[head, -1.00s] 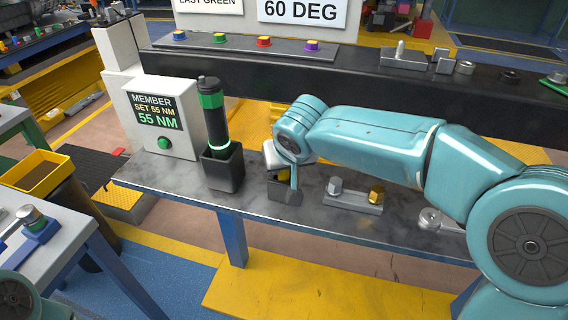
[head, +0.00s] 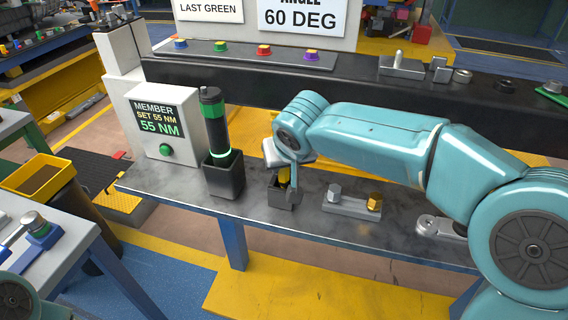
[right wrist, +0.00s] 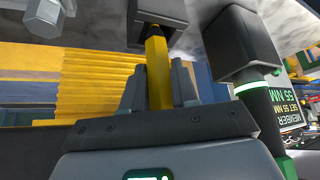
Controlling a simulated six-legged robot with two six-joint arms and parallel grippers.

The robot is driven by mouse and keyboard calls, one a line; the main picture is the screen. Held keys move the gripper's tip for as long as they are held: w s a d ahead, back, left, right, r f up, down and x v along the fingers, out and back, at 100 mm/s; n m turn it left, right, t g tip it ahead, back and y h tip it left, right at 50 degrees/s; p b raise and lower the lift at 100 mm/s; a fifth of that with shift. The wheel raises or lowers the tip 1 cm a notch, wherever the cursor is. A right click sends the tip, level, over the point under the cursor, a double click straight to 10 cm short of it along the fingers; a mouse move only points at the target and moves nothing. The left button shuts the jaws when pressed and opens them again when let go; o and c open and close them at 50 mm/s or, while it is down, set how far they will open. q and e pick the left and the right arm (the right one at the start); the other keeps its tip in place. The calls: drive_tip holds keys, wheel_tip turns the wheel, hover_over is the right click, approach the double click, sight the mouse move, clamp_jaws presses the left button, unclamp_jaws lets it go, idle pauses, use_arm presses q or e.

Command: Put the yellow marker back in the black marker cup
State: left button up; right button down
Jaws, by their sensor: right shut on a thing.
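The black marker cup (head: 279,195) stands on the grey bench, left of the small plate with two nuts. In the right wrist view the cup (right wrist: 160,12) is at the top. My right gripper (head: 289,182) is at the cup, partly in front of it. It is shut on the yellow marker (right wrist: 157,70), which points along the fingers toward the cup. The marker (head: 284,174) shows just above the cup's rim in the head view. Its far end overlaps the cup's mouth; how deep it sits is hidden.
A dark tool with green bands (head: 214,125) stands upright in a larger black holder (head: 224,178) just left of the cup. A torque display box (head: 163,125) is farther left. The nut plate (head: 352,206) is close on the right. A dark beam runs behind.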

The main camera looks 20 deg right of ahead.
drive_tip(key=shift+r+p, duration=1.45)
drive_tip(key=shift+r, duration=0.8)
